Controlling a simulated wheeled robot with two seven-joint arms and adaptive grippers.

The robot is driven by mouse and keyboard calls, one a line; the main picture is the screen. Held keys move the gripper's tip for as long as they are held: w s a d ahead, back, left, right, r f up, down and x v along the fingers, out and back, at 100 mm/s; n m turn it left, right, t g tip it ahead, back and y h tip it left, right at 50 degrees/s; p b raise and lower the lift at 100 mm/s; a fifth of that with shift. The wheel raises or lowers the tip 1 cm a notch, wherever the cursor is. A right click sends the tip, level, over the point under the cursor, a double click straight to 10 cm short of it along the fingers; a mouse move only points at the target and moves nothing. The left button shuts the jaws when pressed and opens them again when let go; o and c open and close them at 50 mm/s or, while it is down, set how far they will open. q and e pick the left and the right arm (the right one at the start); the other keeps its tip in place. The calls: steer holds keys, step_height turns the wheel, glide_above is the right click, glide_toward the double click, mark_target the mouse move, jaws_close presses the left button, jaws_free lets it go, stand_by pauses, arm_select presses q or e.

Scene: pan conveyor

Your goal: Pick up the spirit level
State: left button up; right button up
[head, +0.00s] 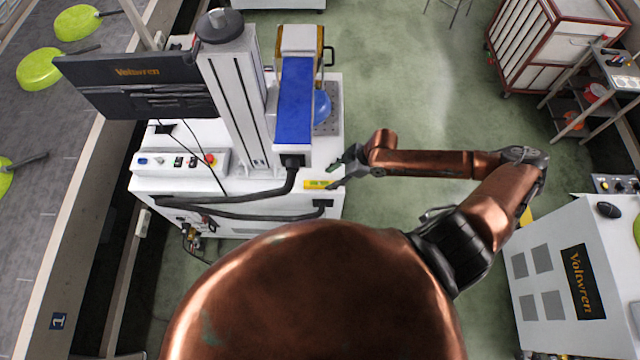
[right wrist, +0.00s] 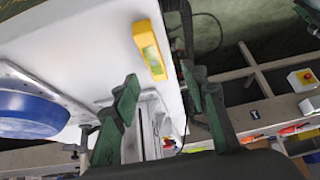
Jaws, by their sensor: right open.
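The spirit level (head: 317,185) is a small yellow bar lying on the white top of the machine, near its front right edge. In the right wrist view the yellow level (right wrist: 149,50) lies on the white surface, beyond the fingertips and close to the edge. My right gripper (head: 337,173) reaches in from the right, just beside the level's right end. In the right wrist view the fingers of my right gripper (right wrist: 160,94) are apart with nothing held between them. My left gripper is not in view.
A machine with a grey column (head: 236,100) and blue front panel (head: 295,100) stands behind the level. A blue round pan (head: 322,106) sits beside it. Black cables (head: 260,190) run in front. A dark monitor (head: 140,82) is at left. Green floor is clear behind my right arm.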

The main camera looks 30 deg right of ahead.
mark_target(321, 183)
steer(key=shift+w+d+x, duration=0.1)
steer(key=shift+d+x, duration=0.05)
steer(key=shift+x, duration=1.1)
steer(key=shift+w+d+x, duration=0.1)
steer(key=shift+d+x, duration=0.05)
steer(key=shift+x, duration=1.1)
steer(key=shift+w+d+x, duration=0.1)
steer(key=shift+d+x, duration=0.05)
steer(key=shift+x, duration=1.15)
steer(key=shift+f, duration=0.15)
steer(key=shift+c, duration=0.7)
jaws_close()
